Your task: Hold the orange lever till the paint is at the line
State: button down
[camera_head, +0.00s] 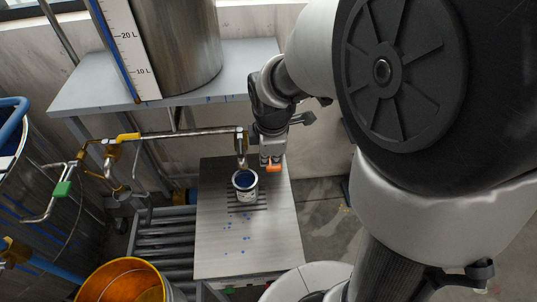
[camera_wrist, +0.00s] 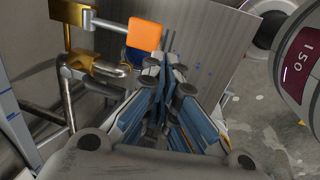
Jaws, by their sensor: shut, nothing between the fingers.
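The orange lever (camera_wrist: 145,33) shows in the wrist view just left of my gripper's fingertips (camera_wrist: 167,50); it also shows in the head view (camera_head: 273,168). My gripper (camera_head: 270,156) is shut and empty, close above the lever in the head view. I cannot tell whether they touch. The brass valve (camera_wrist: 72,14) carries the lever. A small white can (camera_head: 247,194) stands upright under the spout (camera_head: 241,160), with dark blue paint (camera_head: 244,179) inside. The fill line cannot be made out. No clear stream shows.
The can stands on a slatted grate in a grey bench (camera_head: 220,262). A steel tank (camera_head: 180,45) with a litre scale (camera_head: 131,50) stands on the shelf (camera_head: 85,92) above. An orange-filled yellow bucket (camera_head: 85,294) is at lower left. The bench's front is clear apart from blue drips.

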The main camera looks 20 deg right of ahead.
jog(key=v, duration=0.3)
jog(key=shift+s+p, duration=0.3)
jog(key=shift+s, duration=0.05)
jog(key=s+a+r+m+t+b, duration=0.1)
jog(key=s+r+m, duration=0.2)
jog(key=s+m, duration=0.4)
jog(key=s+a+r+m+t+b, duration=0.1)
jog(key=s+r+m, duration=0.3)
jog(key=s+m, duration=0.4)
jog(key=shift+s+a+y, duration=0.3)
jog(key=shift+s+a, duration=0.3)
jog(key=shift+s, duration=0.15)
jog(key=shift+r, duration=0.15)
